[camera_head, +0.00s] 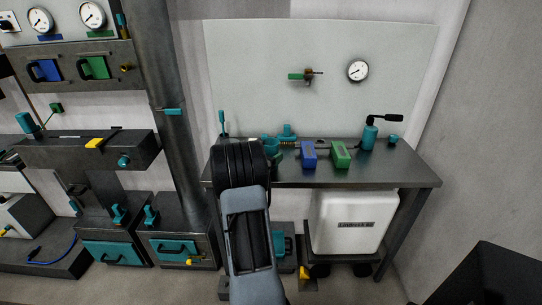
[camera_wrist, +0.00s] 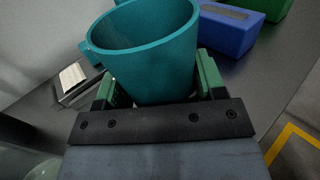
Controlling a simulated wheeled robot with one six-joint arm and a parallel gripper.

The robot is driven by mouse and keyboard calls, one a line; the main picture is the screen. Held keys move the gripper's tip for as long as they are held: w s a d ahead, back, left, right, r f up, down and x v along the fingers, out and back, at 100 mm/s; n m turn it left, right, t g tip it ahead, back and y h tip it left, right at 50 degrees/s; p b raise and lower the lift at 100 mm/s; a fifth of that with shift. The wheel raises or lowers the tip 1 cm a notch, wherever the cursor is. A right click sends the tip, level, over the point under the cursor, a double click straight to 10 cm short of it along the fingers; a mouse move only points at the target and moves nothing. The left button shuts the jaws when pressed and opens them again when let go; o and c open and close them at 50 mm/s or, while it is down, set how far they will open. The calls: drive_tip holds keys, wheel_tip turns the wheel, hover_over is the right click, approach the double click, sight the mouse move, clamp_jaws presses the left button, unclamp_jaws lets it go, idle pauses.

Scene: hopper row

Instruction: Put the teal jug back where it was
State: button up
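The teal jug (camera_wrist: 150,60) stands large in the wrist view, its open rim up and its handle on the left. My gripper (camera_wrist: 160,92) has its green-padded fingers on both sides of the jug's lower body, and they appear to touch it. In the head view my dark arm covers the gripper and most of this spot; a teal piece, likely the jug (camera_head: 270,145), shows at the arm's right edge over the bench. I cannot tell whether the jug's base rests on the bench.
The dark bench (camera_head: 395,172) carries a blue block (camera_head: 308,155), a green block (camera_head: 340,155) and a teal pump-like tool (camera_head: 369,135) to the right. A small dark block with a white label (camera_wrist: 72,76) lies left of the jug.

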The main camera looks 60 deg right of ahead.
drive_tip(key=o, duration=0.4)
drive_tip(key=shift+o, duration=0.2)
drive_tip(key=shift+r+p, duration=0.3)
drive_tip(key=shift+p, duration=0.05)
drive_tip(key=s+a+m+t+y, duration=0.2)
drive_tip(key=a+m+y, duration=0.6)
drive_tip(key=a, duration=1.6)
drive_tip(key=s+a+m+t+y, duration=0.3)
drive_tip(key=a+m+y, duration=0.5)
drive_tip(key=a, duration=1.7)
drive_tip(key=shift+s+a+r+m+y, duration=0.25)
drive_tip(key=shift+s+m+y, duration=0.1)
drive_tip(key=shift+y, duration=0.55)
